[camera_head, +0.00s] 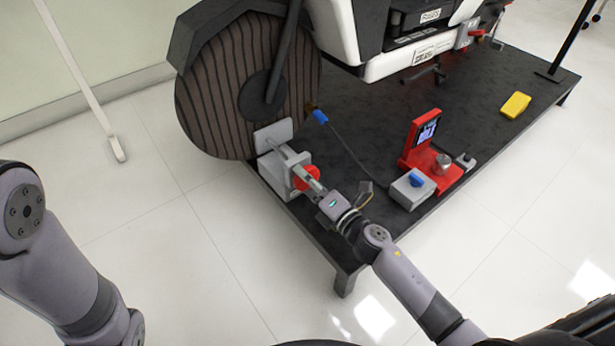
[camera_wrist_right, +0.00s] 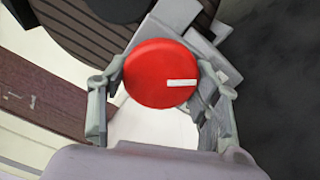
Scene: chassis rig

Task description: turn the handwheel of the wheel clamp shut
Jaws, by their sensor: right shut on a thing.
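The wheel clamp (camera_head: 285,172) is a light grey block at the near left corner of the dark platform, beside the large striped wheel (camera_head: 235,90). Its red handwheel (camera_head: 306,178) faces my right arm. My right gripper (camera_head: 310,181) is at the handwheel, its fingers on either side of it. In the right wrist view the round red handwheel (camera_wrist_right: 162,74) sits between the two fingers (camera_wrist_right: 162,85), with a white mark pointing right. The right gripper is shut on it. My left arm shows at the left edge; its gripper is out of view.
On the dark platform (camera_head: 370,120) stand a red stand with a screen (camera_head: 425,135), a grey box with a blue knob (camera_head: 413,187) and a yellow block (camera_head: 516,105). A thin cable and a blue piece (camera_head: 320,116) lie near the wheel. The floor in front is clear.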

